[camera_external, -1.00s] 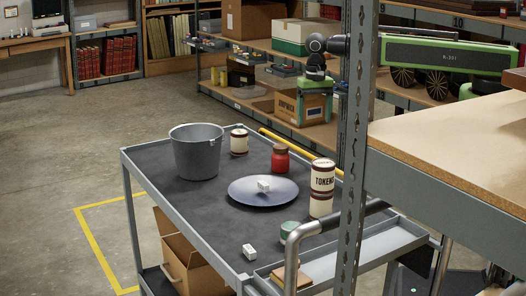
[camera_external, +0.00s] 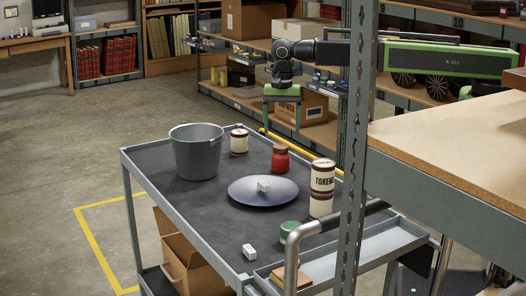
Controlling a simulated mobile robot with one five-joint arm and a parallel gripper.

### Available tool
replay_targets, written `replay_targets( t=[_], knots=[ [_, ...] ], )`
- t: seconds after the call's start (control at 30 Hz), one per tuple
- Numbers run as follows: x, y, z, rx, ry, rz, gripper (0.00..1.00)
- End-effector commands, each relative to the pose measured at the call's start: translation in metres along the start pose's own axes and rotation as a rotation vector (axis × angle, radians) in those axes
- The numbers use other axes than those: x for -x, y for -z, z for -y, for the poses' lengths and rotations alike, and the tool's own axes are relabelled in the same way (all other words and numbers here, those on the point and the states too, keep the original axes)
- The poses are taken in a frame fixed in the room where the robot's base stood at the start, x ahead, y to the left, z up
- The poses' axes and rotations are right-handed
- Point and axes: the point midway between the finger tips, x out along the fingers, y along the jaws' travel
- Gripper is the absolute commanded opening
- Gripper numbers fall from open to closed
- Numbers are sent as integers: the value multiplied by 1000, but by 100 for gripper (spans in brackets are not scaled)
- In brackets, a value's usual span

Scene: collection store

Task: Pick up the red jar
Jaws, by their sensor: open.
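The red jar (camera_external: 280,159) with a brownish lid stands upright on the dark top of the grey cart (camera_external: 233,252), behind a dark blue plate (camera_external: 252,200). My gripper (camera_external: 282,122), with green parts, points down in the air. In the picture it appears directly above the jar, with its fingers spread apart and empty. It is apart from the jar; the exact height and depth gap cannot be told.
A tall TOKENS tin (camera_external: 322,189) stands right of the jar. A smaller tin (camera_external: 239,142) and a grey bucket (camera_external: 196,155) are left. A small white block (camera_external: 263,187) is on the plate; a green-lidded container (camera_external: 289,229) is nearer. A metal shelf post (camera_external: 355,160) stands in front.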

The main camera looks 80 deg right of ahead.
Motion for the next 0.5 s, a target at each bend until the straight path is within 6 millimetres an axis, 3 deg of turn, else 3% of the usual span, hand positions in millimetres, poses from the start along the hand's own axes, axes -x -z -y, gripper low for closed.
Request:
replay_targets(
  t=[0.03, 0.2, 0.5],
  knots=[
    [-22, 0, 0, 0, 0, 0, 79],
    [-53, 0, 0, 0, 0, 0, 79],
    [-61, 0, 1, 0, 0, 0, 79]
  ],
)
